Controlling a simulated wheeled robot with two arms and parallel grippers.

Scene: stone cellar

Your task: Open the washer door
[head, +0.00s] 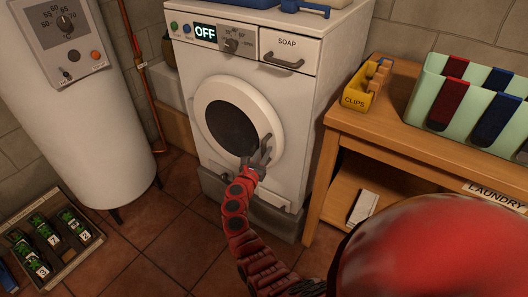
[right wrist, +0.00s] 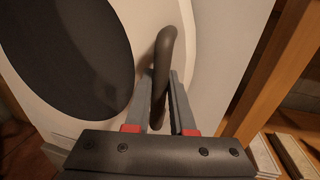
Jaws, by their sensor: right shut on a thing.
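The white washer (head: 300,100) stands at the centre of the head view, its display reading OFF. Its round door (head: 203,108) has a white ring and dark glass, and looks flush with the front. My red right arm reaches up to the right side of the door. My right gripper (head: 262,153) is shut on the dark curved door handle (right wrist: 166,50). In the right wrist view, the handle passes between the two grey fingers (right wrist: 160,100), with the door's dark glass to the left. The gripper hides part of the handle in the head view. My left gripper is not in view.
A wooden bench (head: 400,133) stands close on the right, holding a yellow clips box (head: 356,98) and a green divided holder (head: 420,97). A white boiler (head: 80,130) stands left. A tray (head: 68,262) with numbered items lies lower left. Tiled floor before the washer is clear.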

